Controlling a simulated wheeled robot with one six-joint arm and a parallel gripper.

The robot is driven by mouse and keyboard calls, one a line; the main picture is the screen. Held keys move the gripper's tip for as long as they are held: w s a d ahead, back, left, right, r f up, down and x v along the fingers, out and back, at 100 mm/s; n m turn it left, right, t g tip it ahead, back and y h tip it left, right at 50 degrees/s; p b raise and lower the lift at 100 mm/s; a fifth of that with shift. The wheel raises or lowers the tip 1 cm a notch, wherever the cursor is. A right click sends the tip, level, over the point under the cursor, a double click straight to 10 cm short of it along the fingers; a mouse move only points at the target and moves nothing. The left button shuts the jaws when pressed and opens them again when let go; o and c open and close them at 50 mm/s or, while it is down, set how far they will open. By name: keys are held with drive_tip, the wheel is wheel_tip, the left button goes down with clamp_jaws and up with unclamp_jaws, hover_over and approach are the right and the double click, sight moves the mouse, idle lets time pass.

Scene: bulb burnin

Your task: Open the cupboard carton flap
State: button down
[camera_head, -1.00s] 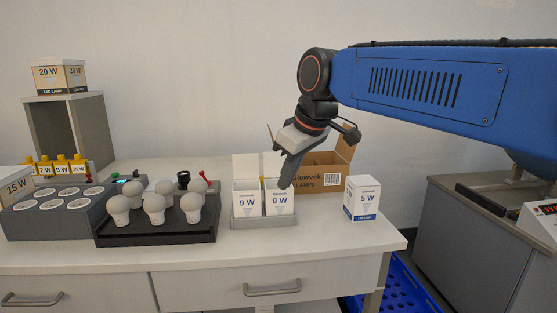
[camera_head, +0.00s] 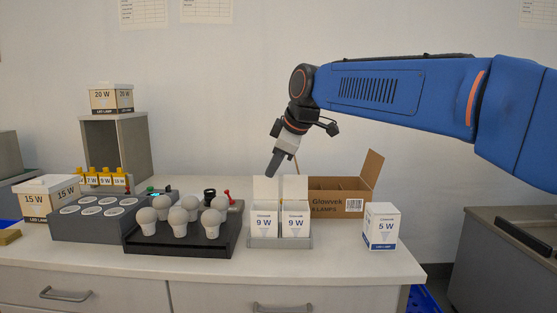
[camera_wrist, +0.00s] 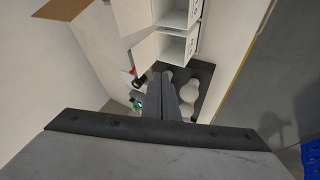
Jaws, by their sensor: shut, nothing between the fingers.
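My gripper (camera_head: 271,172) is shut and empty, pointing down just above the raised flap of the left white 9 W carton (camera_head: 263,222). Its fingers also show in the wrist view (camera_wrist: 168,90). A cream 20 W carton (camera_head: 111,99) stands on top of a grey open-fronted cupboard (camera_head: 130,150) at the left, well away from my gripper. That carton's top looks closed. A brown Glowvek box (camera_head: 338,204) stands open at the back, flaps up. I cannot tell whether my fingers touch anything.
A second open 9 W carton (camera_head: 295,222) shares the grey holder. A 5 W carton (camera_head: 381,228) stands at the right. Several bulbs sit in a black tray (camera_head: 215,246). A grey socket block (camera_head: 90,228) and a 15 W carton (camera_head: 47,200) are at the left.

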sight(262, 185)
drive_tip(key=shift+w+a+f, duration=0.25)
drive_tip(key=shift+w+f, duration=0.4)
drive_tip(key=shift+w, duration=0.4)
drive_tip(key=shift+w+a+f, duration=0.25)
drive_tip(key=shift+w+f, duration=0.35)
drive_tip(key=shift+w, duration=0.4)
drive_tip(key=shift+w+a+f, duration=0.25)
drive_tip(key=shift+w+f, duration=0.4)
drive_tip(key=shift+w, duration=0.4)
